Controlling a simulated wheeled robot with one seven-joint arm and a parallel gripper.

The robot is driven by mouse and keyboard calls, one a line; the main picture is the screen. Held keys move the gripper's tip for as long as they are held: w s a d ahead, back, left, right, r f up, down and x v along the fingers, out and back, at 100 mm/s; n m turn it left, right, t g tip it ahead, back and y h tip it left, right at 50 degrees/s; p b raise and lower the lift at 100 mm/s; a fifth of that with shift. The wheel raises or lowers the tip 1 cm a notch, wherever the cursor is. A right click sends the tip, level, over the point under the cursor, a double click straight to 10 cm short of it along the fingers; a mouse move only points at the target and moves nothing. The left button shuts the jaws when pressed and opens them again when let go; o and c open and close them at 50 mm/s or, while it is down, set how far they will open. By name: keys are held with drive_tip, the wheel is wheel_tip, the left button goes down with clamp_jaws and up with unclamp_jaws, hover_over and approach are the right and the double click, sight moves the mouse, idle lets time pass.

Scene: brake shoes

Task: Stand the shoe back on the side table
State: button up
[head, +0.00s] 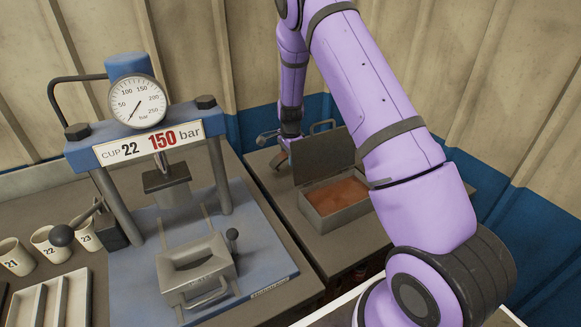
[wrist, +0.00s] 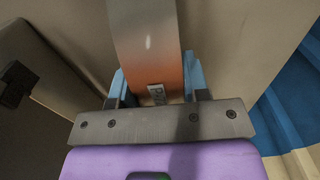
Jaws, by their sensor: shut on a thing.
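My gripper (head: 283,142) is at the back of the side table (head: 268,190), to the left of the open metal box. In the head view only a small brownish part of the shoe (head: 279,159) shows below my gripper, close to the tabletop. I cannot tell whether it touches the table.
The metal box (head: 340,213) with a raised lid (head: 318,157) holds something orange-brown and stands just right of my gripper. A blue press (head: 125,150) with a gauge, a metal mould (head: 197,268) and numbered cups (head: 48,243) are on the left bench. The wall is close behind.

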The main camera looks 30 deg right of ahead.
sight(291, 174)
drive_tip(key=shift+f, duration=1.95)
drive_tip(key=shift+f, duration=0.15)
drive_tip(key=o, duration=1.1)
